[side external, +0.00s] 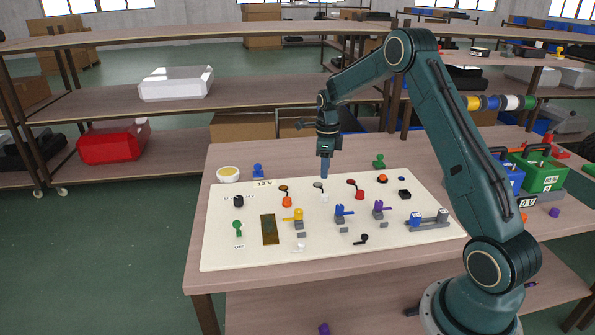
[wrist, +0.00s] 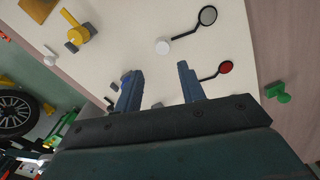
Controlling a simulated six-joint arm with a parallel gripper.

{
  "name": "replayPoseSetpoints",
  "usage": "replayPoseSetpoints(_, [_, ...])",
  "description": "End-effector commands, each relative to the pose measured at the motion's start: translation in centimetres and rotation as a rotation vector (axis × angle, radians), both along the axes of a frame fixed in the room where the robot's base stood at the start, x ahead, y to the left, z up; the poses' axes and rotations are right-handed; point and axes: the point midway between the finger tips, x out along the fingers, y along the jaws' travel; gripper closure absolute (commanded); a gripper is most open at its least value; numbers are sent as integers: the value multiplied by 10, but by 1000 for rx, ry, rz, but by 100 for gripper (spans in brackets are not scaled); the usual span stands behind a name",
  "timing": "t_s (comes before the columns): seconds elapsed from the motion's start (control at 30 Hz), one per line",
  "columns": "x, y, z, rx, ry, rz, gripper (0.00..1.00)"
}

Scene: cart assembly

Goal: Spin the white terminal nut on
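A small white round terminal part (side external: 325,198) stands on the cream board (side external: 225,255), beside a grey disc on a dark lead (side external: 318,185). In the wrist view the white round part (wrist: 163,47) lies just beyond my fingertips, with the grey disc (wrist: 208,15) joined to it by a black lead. I cannot tell whether this white part is the nut or its post. My gripper (side external: 325,176) points down above the board's back middle, near the grey disc. In the wrist view my gripper (wrist: 157,80) is open, with nothing visible between the fingers.
A red disc (wrist: 225,68) on a black lead is beside my right finger. Yellow (side external: 298,217), blue (side external: 341,213) and purple (side external: 378,209) levers stand at the board's middle. A small white piece (side external: 298,248) lies near the front. A green knob (side external: 379,161) stands behind the board.

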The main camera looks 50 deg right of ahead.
Motion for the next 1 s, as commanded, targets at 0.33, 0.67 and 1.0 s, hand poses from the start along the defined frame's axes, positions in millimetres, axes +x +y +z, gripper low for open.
replayPoseSetpoints(0.33, [1, -6, -9, 4, 6, -47, 60])
replayPoseSetpoints(0.67, [1, -5, -23, 4, 7, -45, 60])
replayPoseSetpoints(1.0, [0, -5, -56, 5, 9, -44, 60])
